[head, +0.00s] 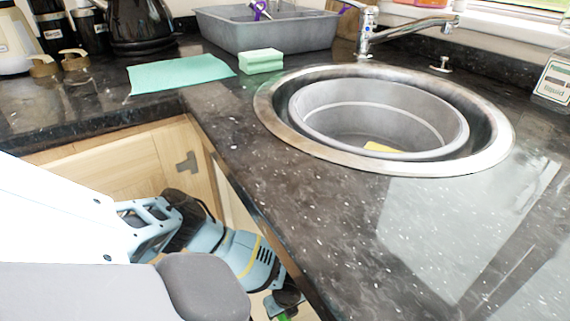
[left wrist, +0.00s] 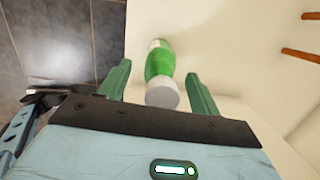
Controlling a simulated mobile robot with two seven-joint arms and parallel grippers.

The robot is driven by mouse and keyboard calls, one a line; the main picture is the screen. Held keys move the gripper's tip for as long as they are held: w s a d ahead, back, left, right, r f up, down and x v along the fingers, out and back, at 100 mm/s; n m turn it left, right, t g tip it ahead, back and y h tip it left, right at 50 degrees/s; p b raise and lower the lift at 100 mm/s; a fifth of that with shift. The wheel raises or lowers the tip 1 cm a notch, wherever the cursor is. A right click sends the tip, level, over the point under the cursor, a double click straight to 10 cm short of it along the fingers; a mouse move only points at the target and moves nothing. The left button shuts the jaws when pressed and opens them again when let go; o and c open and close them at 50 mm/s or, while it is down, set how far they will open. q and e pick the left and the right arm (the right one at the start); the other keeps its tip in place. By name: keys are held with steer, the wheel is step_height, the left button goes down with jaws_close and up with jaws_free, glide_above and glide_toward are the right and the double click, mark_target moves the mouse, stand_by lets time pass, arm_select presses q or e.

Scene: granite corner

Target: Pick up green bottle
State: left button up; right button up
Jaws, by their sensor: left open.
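The green bottle (left wrist: 160,64) has a green body with a whitish cap end nearest the camera in the left wrist view. It rests against a cream surface. My left gripper (left wrist: 158,74) is open, with one green finger on each side of the bottle's near end. I cannot tell whether either finger touches it. In the head view my left arm reaches down past the counter's front edge, and the left gripper (head: 284,304) is partly cut off at the bottom. A small bright green patch shows there; I cannot tell if it is the bottle. My right gripper is not in view.
The dark granite counter (head: 300,215) edge runs close beside my left arm. A round sink (head: 270,115), grey tub (head: 240,35), green sponge (head: 262,62) and teal cloth (head: 180,73) are on top.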

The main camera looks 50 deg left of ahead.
arm_select(q)
steer(key=shift+a+f, duration=0.1)
steer(key=shift+f, duration=0.6)
steer(key=shift+r, duration=0.1)
steer(key=shift+w, duration=0.1)
jaws_close()
